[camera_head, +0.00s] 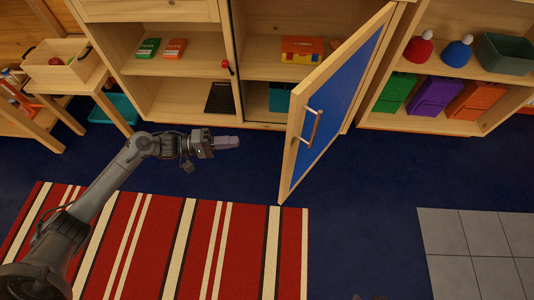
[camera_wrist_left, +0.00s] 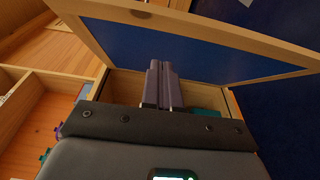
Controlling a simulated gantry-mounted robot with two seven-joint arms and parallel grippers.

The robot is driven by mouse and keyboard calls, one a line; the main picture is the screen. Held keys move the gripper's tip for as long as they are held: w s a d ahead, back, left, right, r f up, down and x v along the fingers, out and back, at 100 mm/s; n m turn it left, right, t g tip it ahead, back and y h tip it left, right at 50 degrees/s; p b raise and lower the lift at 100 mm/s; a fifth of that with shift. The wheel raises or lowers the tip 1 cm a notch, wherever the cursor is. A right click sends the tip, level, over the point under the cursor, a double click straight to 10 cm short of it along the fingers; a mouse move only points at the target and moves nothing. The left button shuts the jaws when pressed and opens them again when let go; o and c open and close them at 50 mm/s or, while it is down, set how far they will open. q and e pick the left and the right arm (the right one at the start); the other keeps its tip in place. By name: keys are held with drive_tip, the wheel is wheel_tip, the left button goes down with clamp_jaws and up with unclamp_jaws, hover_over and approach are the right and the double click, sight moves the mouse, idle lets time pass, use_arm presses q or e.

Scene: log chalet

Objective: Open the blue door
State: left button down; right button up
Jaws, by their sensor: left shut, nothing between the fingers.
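The blue door (camera_head: 345,90) has a light wooden frame and a metal bar handle (camera_head: 313,127). It stands swung out from the cabinet, well open, with the handle side toward the room. My left gripper (camera_head: 238,142) is shut and empty, in front of the cabinet opening and to the left of the door, apart from it in the head view. In the left wrist view the shut fingers (camera_wrist_left: 162,72) point toward the door's blue panel (camera_wrist_left: 200,45), which spans the upper part. My right gripper is not in view.
Shelves at right hold green, purple and orange boxes (camera_head: 435,95). A red striped rug (camera_head: 160,240) lies on the blue floor. A small wooden table (camera_head: 75,80) stands at left.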

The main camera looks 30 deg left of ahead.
use_arm(q)
drive_tip(key=s+d+b+x, duration=0.1)
drive_tip(key=s+x, duration=0.1)
drive_tip(key=x, duration=1.1)
drive_tip(key=shift+d, duration=0.25)
